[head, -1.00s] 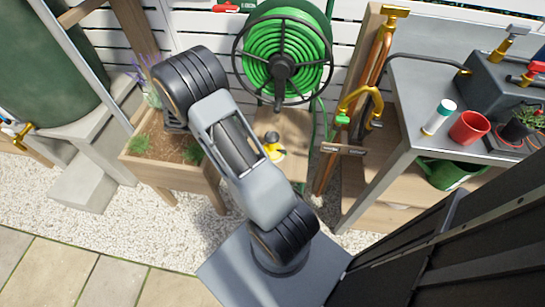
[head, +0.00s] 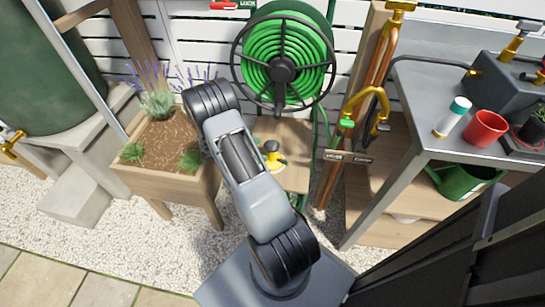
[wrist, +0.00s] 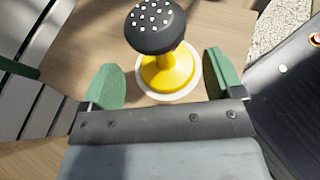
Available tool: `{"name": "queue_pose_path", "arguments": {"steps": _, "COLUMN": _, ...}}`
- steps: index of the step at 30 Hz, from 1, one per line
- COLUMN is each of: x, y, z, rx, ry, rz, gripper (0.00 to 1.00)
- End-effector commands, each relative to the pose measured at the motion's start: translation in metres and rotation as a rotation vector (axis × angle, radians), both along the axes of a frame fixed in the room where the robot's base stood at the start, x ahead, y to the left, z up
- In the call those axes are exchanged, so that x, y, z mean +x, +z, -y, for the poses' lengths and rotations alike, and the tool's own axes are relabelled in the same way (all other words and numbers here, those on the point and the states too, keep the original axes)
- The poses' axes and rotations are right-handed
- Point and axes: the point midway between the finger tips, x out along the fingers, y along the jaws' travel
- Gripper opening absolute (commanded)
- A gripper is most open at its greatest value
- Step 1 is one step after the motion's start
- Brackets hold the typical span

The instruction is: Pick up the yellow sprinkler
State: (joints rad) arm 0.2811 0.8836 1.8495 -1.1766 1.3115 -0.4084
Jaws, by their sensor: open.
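The yellow sprinkler (head: 273,156) stands upright on a small wooden stand (head: 295,139) below the hose reel. It has a yellow body and a black head with pale dots. In the wrist view the sprinkler (wrist: 167,70) stands on a white round base, just beyond the fingertips. My gripper (wrist: 160,80) is open, with one green finger on each side of the line to the sprinkler and nothing between them. In the head view my arm hides the gripper.
The green hose reel (head: 283,62) is behind the stand. A wooden planter (head: 162,181) with lavender is at left. Copper pipes with a tap (head: 365,100) rise at right, beside a grey bench (head: 410,135) holding a red cup (head: 486,128) and a white bottle (head: 452,117).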

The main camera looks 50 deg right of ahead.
Motion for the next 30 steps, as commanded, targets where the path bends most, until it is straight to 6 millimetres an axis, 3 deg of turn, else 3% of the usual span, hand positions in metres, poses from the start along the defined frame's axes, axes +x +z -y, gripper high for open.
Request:
{"name": "queue_pose_path", "arguments": {"steps": 12, "x": -0.022, "y": -0.02, "z": 0.037, "rx": 0.0, "ry": -0.002, "rz": 0.0, "gripper": 0.86}}
{"name": "queue_pose_path", "arguments": {"steps": 22, "x": -0.024, "y": -0.02, "z": 0.041, "rx": 0.0, "ry": 0.0, "rz": 0.0, "gripper": 0.86}}
{"name": "queue_pose_path", "arguments": {"steps": 30, "x": -0.024, "y": -0.02, "z": 0.041, "rx": 0.0, "ry": 0.0, "rz": 0.0, "gripper": 0.6}}
